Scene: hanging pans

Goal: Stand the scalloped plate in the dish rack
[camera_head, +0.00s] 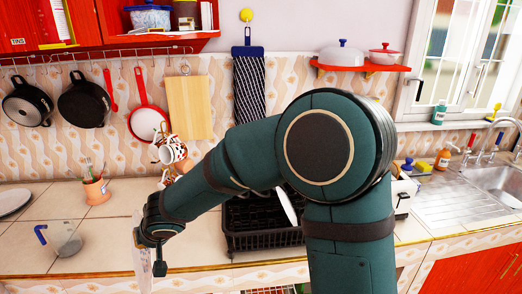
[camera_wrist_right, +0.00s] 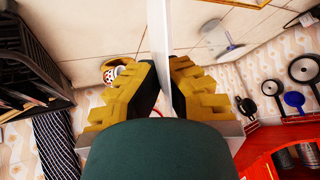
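A thin pale plate (camera_head: 142,262), seen nearly edge-on, is upright in my right gripper (camera_head: 151,250) at the counter's front, left of the rack. In the right wrist view, the plate (camera_wrist_right: 159,40) stands between the yellow fingers of my right gripper (camera_wrist_right: 164,82), which are closed on it. Its scalloped rim cannot be made out. The black dish rack (camera_head: 262,241) stands on the counter at centre, partly hidden by my right arm. It also shows in the right wrist view (camera_wrist_right: 30,65). A white plate (camera_head: 287,207) stands tilted in it. My left gripper is not in view.
A clear jug with a blue handle (camera_head: 65,240) is on the counter left of my gripper. A mug tree with patterned mugs (camera_head: 171,150) and a utensil pot (camera_head: 97,190) stand behind. A plate (camera_head: 12,203) lies at far left. The sink (camera_head: 497,180) is at right.

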